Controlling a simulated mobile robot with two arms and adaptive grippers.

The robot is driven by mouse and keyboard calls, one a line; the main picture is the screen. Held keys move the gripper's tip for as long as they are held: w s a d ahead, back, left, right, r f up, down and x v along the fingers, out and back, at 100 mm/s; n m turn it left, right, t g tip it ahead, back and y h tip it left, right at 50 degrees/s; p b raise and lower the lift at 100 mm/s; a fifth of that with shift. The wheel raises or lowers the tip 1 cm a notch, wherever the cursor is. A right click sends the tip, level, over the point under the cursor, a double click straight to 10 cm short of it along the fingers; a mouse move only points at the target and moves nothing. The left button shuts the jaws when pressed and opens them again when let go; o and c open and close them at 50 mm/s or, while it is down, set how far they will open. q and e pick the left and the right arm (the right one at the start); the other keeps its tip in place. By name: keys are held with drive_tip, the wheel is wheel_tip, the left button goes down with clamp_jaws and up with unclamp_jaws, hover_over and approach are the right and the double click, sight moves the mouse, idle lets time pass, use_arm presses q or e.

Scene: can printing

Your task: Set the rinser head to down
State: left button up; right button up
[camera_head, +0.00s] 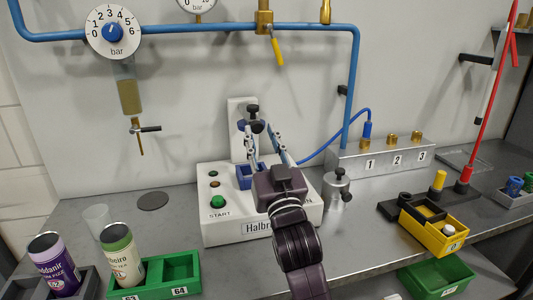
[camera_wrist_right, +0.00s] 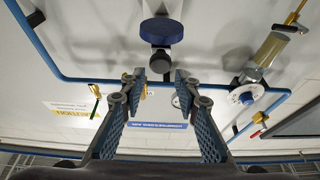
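The white rinser machine (camera_head: 230,228) stands on the bench, with a white upright column (camera_head: 236,106) at its back. What looks like the rinser head, a black knobbed part (camera_head: 253,109), sits near the column's top. The wrist view shows a dark blue round disc (camera_wrist_right: 161,30) with a black and grey piece below it, probably the same part. My right gripper (camera_head: 257,133) is open, its fingers pointing at the column just below and around the black part. Between its fingertips (camera_wrist_right: 160,78) I see a gap; contact cannot be told. My left gripper is not in view.
A blue holder (camera_head: 244,176) and a green START button (camera_head: 218,202) are on the machine. A metal block (camera_head: 385,159) with brass fittings and a small metal canister (camera_head: 337,188) stand to the right.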

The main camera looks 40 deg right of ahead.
drive_tip(key=v, duration=0.6)
drive_tip(key=shift+a+f, duration=0.1)
idle(0.5)
